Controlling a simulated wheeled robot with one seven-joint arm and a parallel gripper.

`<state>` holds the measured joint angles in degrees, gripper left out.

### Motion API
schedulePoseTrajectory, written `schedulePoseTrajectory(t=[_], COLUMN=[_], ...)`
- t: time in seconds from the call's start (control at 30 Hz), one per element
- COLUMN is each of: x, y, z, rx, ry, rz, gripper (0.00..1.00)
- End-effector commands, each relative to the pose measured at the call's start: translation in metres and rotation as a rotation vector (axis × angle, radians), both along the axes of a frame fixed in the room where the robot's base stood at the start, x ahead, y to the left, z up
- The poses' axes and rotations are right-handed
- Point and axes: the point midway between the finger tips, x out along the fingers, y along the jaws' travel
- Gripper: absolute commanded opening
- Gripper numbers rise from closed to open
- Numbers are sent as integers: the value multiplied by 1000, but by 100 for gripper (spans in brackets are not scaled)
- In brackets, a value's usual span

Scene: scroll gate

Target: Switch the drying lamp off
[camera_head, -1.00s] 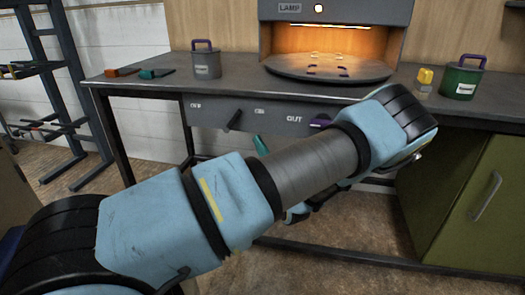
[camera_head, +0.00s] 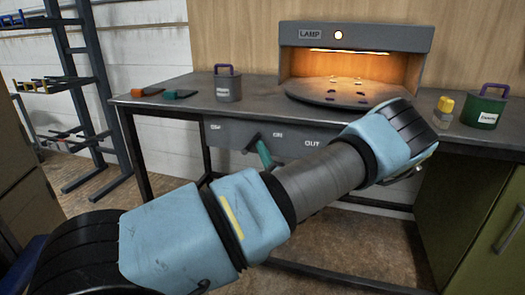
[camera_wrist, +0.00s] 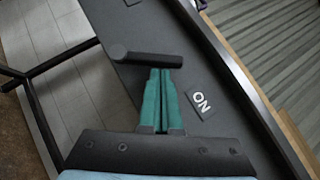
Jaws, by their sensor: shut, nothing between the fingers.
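The lamp housing (camera_head: 356,37), marked LAMP, stands at the back of the bench with a white lit spot and a glowing orange strip. The grey panel (camera_head: 225,134) under the bench top carries a black lever (camera_head: 251,143) between a left label, too small to read surely, and an ON label (camera_head: 278,134). The lever tilts toward lower left. My gripper (camera_head: 262,148) is shut and empty, right beside the lever. In the wrist view, its teal fingertips (camera_wrist: 163,72) meet the black lever bar (camera_wrist: 147,57); I cannot tell whether they touch. The ON label (camera_wrist: 202,100) is to their right.
A round turntable (camera_head: 325,95) with small items sits under the lamp. A grey lidded pot (camera_head: 228,88), a green pot (camera_head: 484,112) and a yellow-capped bottle (camera_head: 444,108) stand on the bench. An OUT label (camera_head: 312,143) is further right on the panel. My arm hides part of the panel.

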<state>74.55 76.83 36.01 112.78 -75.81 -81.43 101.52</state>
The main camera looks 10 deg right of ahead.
Motion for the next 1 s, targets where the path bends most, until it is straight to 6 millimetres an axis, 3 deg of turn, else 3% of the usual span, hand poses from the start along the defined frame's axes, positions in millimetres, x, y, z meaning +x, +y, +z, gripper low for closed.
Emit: schedulePoseTrajectory(t=[0.67, 1.0], x=[2, 5], y=[3, 10], z=[9, 26], rx=[-106, -282], ry=[57, 150], rz=[1, 4], gripper=[0, 0])
